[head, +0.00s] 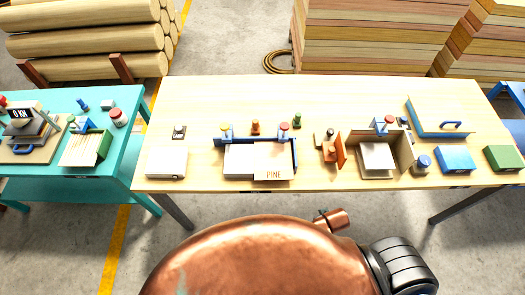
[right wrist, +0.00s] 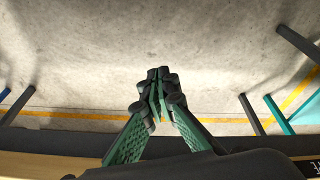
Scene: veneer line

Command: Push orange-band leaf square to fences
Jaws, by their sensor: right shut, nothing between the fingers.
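On the pale wooden table, a pale leaf marked PINE (head: 273,161) lies against or near a blue fence rail (head: 258,140) and a second blue fence side (head: 295,154) at its right. A whiter sheet (head: 238,159) lies just to its left, partly overlapped. I cannot make out an orange band on either at this size. My right gripper (right wrist: 160,88) is shut and empty in the right wrist view, with bare floor beyond it; no leaf shows there. No gripper shows in the head view.
A blue block (head: 455,160) and green block (head: 503,158) are farther right. A white block (head: 167,162) is left. A teal table (head: 125,160) adjoins at left.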

